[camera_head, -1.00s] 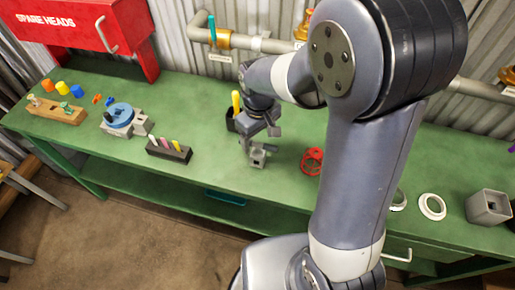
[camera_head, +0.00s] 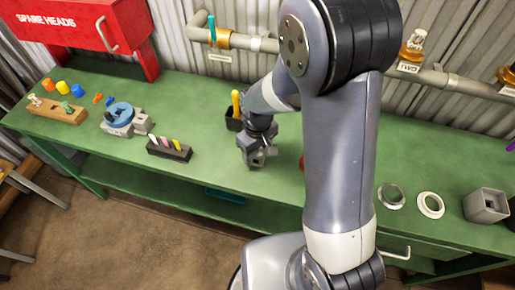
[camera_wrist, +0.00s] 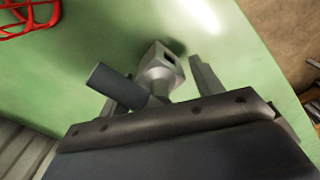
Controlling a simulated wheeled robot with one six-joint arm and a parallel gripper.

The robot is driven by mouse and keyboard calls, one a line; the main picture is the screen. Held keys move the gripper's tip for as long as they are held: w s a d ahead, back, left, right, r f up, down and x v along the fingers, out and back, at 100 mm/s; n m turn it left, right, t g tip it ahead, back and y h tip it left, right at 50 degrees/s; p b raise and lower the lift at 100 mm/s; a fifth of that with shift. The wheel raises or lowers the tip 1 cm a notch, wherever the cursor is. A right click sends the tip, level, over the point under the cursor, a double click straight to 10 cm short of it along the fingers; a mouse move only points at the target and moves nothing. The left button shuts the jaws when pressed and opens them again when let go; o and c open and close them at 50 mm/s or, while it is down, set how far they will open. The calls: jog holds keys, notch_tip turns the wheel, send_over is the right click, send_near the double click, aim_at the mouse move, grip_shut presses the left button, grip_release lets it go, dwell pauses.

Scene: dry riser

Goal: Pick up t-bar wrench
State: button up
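The t-bar wrench (camera_wrist: 160,70) is grey, with a square-holed socket end and a dark cylindrical bar sticking out to the left in the wrist view. It is at the green bench top, and its lower parts are partly hidden by my gripper's body. My gripper (camera_wrist: 153,82) has its fingers on either side of the wrench, with a visible gap at the right finger. It looks open. In the head view my gripper (camera_head: 257,155) is low over the bench and covers most of the wrench.
A black holder (camera_head: 234,120) with a yellow tool stands just behind my gripper. A black block with pens (camera_head: 169,150) lies left. A red ring-like part (camera_wrist: 28,15) is close by. Pipework runs along the wall.

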jog(key=c, duration=1.1)
jog(key=shift+o, duration=0.2)
jog(key=shift+r, duration=0.1)
